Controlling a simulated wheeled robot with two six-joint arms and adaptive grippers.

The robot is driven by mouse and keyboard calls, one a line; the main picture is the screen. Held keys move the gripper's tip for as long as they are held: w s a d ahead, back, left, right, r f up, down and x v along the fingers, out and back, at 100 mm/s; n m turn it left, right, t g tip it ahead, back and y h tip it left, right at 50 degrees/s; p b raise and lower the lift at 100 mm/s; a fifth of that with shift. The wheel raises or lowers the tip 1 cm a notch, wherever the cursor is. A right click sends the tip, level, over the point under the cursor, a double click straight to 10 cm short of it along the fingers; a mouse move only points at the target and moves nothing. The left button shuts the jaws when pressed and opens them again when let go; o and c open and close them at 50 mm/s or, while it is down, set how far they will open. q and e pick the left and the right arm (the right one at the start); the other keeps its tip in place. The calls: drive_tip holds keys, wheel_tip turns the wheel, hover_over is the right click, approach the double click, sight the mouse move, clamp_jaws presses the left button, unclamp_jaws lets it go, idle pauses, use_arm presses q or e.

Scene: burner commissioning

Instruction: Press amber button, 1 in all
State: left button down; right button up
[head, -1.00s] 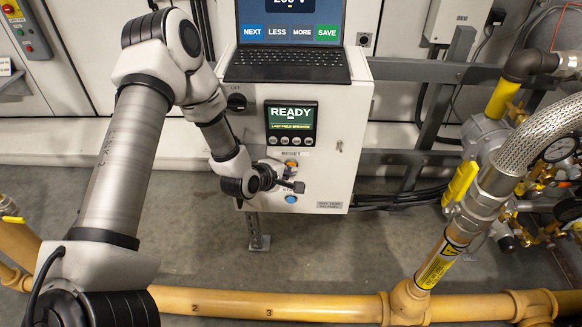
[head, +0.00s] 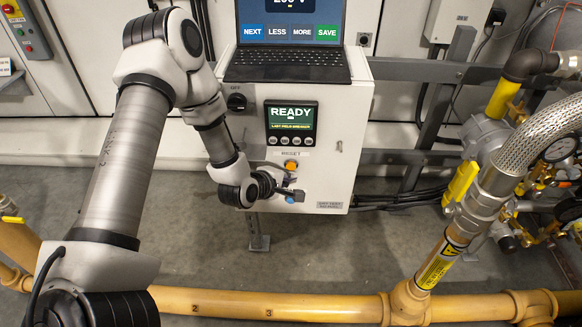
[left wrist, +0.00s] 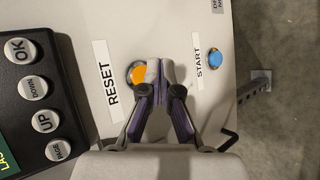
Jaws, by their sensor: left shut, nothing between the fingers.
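The amber button (head: 291,165) is on the front of the white control box, under the display and below the RESET label. In the left wrist view the amber button (left wrist: 138,74) sits beside the RESET label, its right edge partly covered by my fingertips. My left gripper (head: 297,194) is shut and empty, and in the head view it lies just below the amber button, in front of the blue button. In the left wrist view the closed fingertips (left wrist: 160,70) sit between the amber button and the START label. Contact with the panel cannot be told. My right gripper is not in view.
The blue START button (left wrist: 215,58) is on the same panel, partly hidden in the head view. A display reading READY (head: 291,118) with several grey keys is above. A laptop (head: 288,65) stands on the box (head: 340,150). Yellow pipes (head: 250,302) and a braided hose (head: 530,140) surround the area.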

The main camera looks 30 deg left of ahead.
use_arm(q)
drive_tip(key=shift+s+d, duration=0.6)
drive_tip(key=shift+s, duration=0.35)
drive_tip(key=shift+s+d, duration=0.55)
drive_tip(key=shift+s, duration=0.35)
